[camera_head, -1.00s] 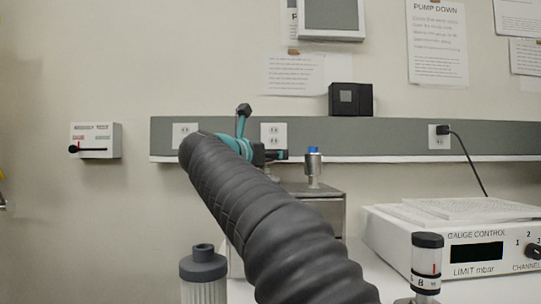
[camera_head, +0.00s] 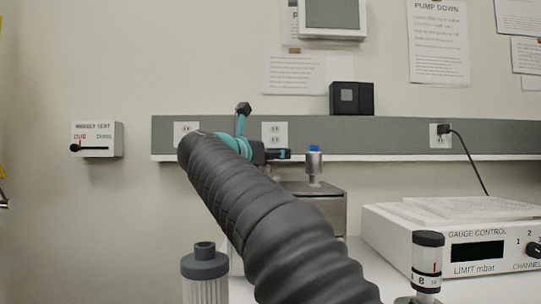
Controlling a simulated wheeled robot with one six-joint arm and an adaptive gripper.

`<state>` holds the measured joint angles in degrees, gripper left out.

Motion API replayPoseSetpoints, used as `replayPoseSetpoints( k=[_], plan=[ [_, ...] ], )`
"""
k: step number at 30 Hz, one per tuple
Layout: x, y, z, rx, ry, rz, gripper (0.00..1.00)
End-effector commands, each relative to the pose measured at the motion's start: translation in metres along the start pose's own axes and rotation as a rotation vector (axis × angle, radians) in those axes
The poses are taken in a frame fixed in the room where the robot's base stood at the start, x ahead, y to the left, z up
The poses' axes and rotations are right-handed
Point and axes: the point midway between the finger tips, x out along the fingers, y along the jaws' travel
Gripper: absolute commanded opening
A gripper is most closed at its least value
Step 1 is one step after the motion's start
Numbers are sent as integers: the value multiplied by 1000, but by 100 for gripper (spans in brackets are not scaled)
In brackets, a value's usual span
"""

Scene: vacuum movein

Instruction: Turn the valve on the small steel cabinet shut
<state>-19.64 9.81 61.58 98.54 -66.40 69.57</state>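The small steel cabinet (camera_head: 333,210) stands on the white bench behind my arm, which hides its left part and lower front. A steel fitting with a blue top (camera_head: 314,166) stands upright on the cabinet; it appears to be the valve. My gripper (camera_head: 264,131) is at the end of my dark ribbed arm, left of the fitting. One fingertip points up and the other points right, apart from each other, with nothing seen between them. The right fingertip looks close to the fitting, but I cannot tell whether they touch.
A white gauge control box (camera_head: 455,240) stands at the right. A black-topped cylinder (camera_head: 427,262) stands in front of it. A grey-capped ribbed canister (camera_head: 205,275) is at the lower left. A grey outlet rail (camera_head: 380,137) runs along the wall behind. A lever box (camera_head: 98,140) hangs left.

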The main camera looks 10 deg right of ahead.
Motion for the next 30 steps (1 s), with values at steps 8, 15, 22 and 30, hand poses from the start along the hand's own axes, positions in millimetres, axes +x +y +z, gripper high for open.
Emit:
replayPoseSetpoints(
  k=[8,15,22,30],
  plan=[
    [-46,2,0,0,0,8,69],
    [-91,2,0,0,1,7,69],
    [-114,1,0,0,0,4,69],
    [-118,1,0,0,0,3,69]
  ],
)
